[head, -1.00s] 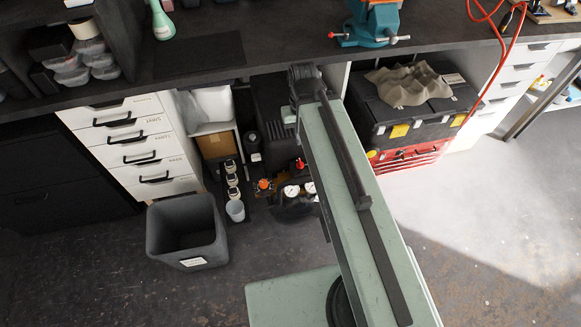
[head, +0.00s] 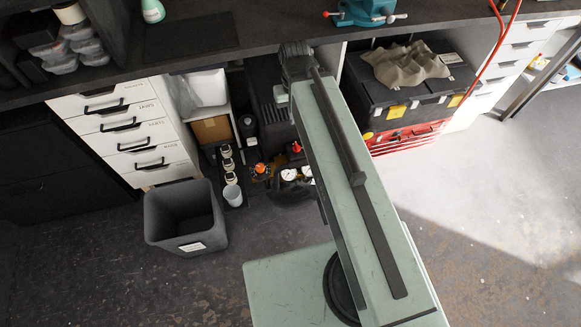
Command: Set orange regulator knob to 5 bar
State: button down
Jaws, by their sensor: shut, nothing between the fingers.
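The orange regulator knob (head: 260,168) is a small orange cap low down under the workbench, left of my arm in the head view. Two round white pressure gauges (head: 289,174) sit to its right, and a red knob (head: 296,147) is a little above them. The gauge readings and the knob's setting are too small to read. My green arm column hides what lies just right of the gauges. My gripper's fingers do not show in this view.
A dark grey bin (head: 186,218) stands on the floor left of the regulators. White drawers (head: 124,132) are behind it. White-capped containers (head: 227,164) and a pale cup (head: 232,195) are beside the knob. A black toolbox (head: 412,98) is at right. The floor in front is open.

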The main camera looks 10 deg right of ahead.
aim_at(260, 168)
jog(key=u, duration=0.05)
jog(key=i, duration=0.4)
jog(key=z, duration=0.1)
jog(key=k, duration=0.5)
jog(key=z, duration=1.4)
jog(key=k, duration=1.1)
jog(key=u, duration=1.05)
jog(key=i, duration=1)
jog(key=z, duration=0.1)
